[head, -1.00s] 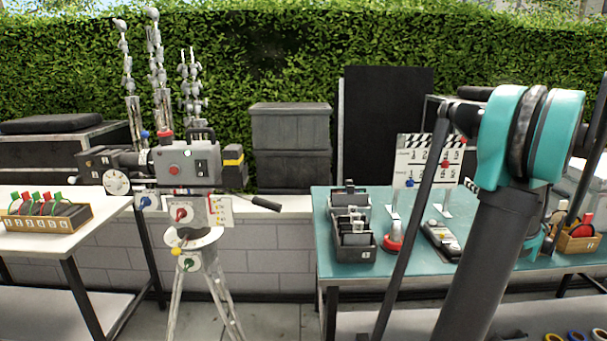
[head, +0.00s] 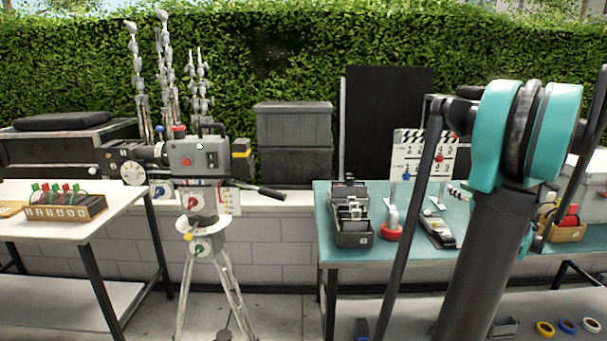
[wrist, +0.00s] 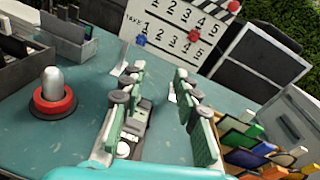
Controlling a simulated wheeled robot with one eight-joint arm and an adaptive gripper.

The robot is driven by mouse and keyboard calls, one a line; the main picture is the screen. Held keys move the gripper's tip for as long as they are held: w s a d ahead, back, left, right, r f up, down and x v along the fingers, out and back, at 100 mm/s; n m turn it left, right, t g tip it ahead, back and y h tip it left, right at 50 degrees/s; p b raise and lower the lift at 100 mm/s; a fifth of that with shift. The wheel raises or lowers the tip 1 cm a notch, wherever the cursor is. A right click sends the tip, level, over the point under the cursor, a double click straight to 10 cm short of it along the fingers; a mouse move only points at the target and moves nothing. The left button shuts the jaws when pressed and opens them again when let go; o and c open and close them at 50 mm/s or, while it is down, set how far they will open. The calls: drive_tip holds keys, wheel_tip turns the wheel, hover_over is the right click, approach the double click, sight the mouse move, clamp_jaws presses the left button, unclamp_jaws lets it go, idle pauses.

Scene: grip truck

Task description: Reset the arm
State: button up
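My gripper (wrist: 156,88) is open in the wrist view, its two green-padded fingers apart over the teal table (wrist: 70,145). Nothing is held between them. A dark handheld device with a white knob (wrist: 124,149) lies below, beside the left finger and partly hidden by it. In the head view my folded arm covers the right side, and the gripper itself is hidden behind it.
A clapperboard (head: 410,160) stands at the table's back. A dark divided bin (head: 352,235) and a red-based object (head: 390,230) stand left of the device (head: 438,232). A camera on a tripod (head: 197,160) stands between this table and a white table (head: 115,215).

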drive_tip(key=s+a+f+n+g+y, duration=0.1)
drive_tip(key=s+a+f+n+g, duration=0.35)
drive_tip(key=a, duration=0.55)
drive_tip(key=s+a+f+n+g+y, duration=0.1)
drive_tip(key=s+a+f+n, duration=0.3)
drive_tip(key=a+n, duration=0.45)
drive_tip(key=s+a+f+n+g+y, duration=0.1)
drive_tip(key=s+a+f+n+g, duration=0.3)
drive_tip(key=a, duration=0.6)
drive_tip(key=s+a+f+n+g+h, duration=0.1)
drive_tip(key=s+a+f+n+h, duration=0.1)
drive_tip(key=s+f+n, duration=0.3)
drive_tip(key=s+a+f+n+g+h, duration=0.2)
drive_tip(key=s+f+n, duration=0.4)
drive_tip(key=s+n, duration=0.4)
drive_tip(key=shift+s+f+n, duration=0.3)
drive_tip(key=shift+s, duration=0.7)
